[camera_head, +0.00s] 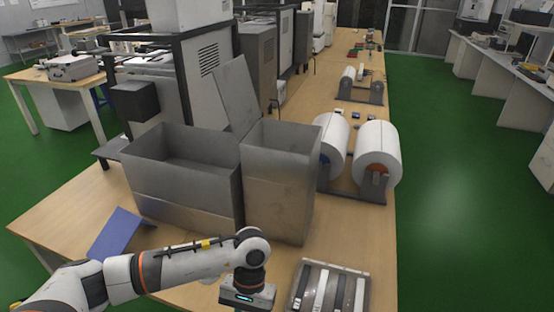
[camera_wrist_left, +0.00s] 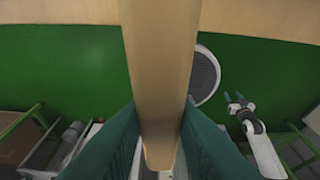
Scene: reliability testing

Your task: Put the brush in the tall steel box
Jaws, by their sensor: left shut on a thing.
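The tall steel box (camera_head: 278,200) stands open-topped on the table in the head view, right of a wider steel box (camera_head: 185,190). My left gripper body (camera_head: 247,295) is at the bottom edge of the head view, in front of the tall box; its fingertips are out of that view. In the left wrist view its teal fingers (camera_wrist_left: 160,140) are shut on a long tan piece, which looks like the handle of the brush (camera_wrist_left: 160,70). The brush's bristles cannot be made out. My right gripper (camera_wrist_left: 234,98) shows small in the left wrist view, its fingers apart and empty.
A grey tray (camera_head: 297,294) with dark and white strips lies at the bottom right. A blue angled piece (camera_head: 115,232) lies at left. White rolls on a stand (camera_head: 376,185) are right of the tall box. A grey panel (camera_head: 237,95) stands tilted behind the boxes.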

